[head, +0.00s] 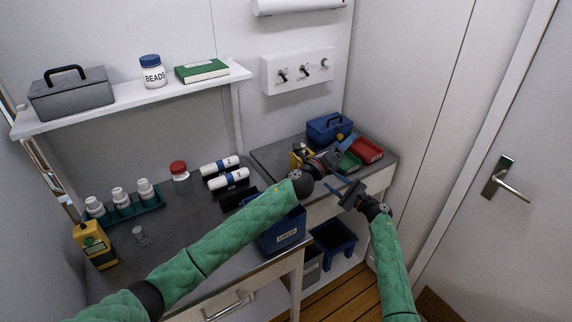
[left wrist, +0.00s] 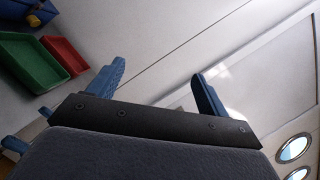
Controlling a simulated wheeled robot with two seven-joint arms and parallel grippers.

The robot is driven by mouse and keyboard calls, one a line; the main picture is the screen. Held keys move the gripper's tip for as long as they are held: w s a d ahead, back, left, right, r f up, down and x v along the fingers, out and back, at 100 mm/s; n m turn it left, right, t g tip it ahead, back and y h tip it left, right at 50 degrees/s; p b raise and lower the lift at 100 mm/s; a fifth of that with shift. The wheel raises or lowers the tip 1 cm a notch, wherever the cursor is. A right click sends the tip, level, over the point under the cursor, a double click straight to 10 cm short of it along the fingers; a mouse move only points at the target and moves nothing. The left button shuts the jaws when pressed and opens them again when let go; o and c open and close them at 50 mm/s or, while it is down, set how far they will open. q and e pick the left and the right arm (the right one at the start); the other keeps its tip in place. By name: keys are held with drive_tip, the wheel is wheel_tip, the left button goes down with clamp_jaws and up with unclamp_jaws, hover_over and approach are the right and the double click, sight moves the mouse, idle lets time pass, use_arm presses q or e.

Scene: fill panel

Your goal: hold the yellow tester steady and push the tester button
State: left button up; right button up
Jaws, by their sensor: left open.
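My left gripper (head: 335,157) is above the right-hand counter, near the red and green bins. In the left wrist view my left gripper (left wrist: 158,76) is open, with nothing between its blue fingers. My right gripper (head: 344,187) is just below it, in front of the counter; its opening is unclear.
A green bin (head: 349,163), a red bin (head: 367,150) and a blue toolbox (head: 328,128) stand at the back right. White bottles in a rack (head: 124,208), a red-capped jar (head: 180,172) and a blue bin (head: 281,236) are around the left counter. A door is at right.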

use_arm(q)
drive_tip(key=m+g, duration=0.1)
drive_tip(key=g, duration=0.1)
hover_over(302, 163)
drive_tip(key=s+d, duration=0.2)
drive_tip(key=s, duration=0.1)
wheel_tip(302, 163, down, 5)
drive_tip(key=w+a+f+m+y, duration=0.15)
drive_tip(key=w+a, duration=0.35)
drive_tip(key=a, duration=0.5)
drive_tip(key=f+m+g, duration=0.1)
drive_tip(key=f+m, duration=0.1)
drive_tip(key=f, duration=0.1)
drive_tip(key=s+d+f+m+g, duration=0.1)
drive_tip(key=f+m+g, duration=0.1)
drive_tip(key=f+m, duration=0.1)
drive_tip(key=s+d+f+m+g+y, duration=0.1)
drive_tip(key=f+m, duration=0.1)
drive_tip(key=m, duration=0.1)
drive_tip(key=shift+s+d+f+g, duration=0.1)
drive_tip(key=shift+s+f+g, duration=0.1)
drive_tip(key=shift+f+g, duration=0.2)
drive_tip(key=shift+s+a+f+m, duration=0.15)
drive_tip(key=shift+a+f+m, duration=0.05)
drive_tip(key=shift+f+m, duration=0.3)
drive_tip(key=shift+d+f, duration=0.15)
drive_tip(key=shift+f, duration=0.05)
drive_tip(key=shift+x, duration=3.75)
drive_tip(key=shift+f, duration=0.1)
drive_tip(key=shift+c, duration=0.5)
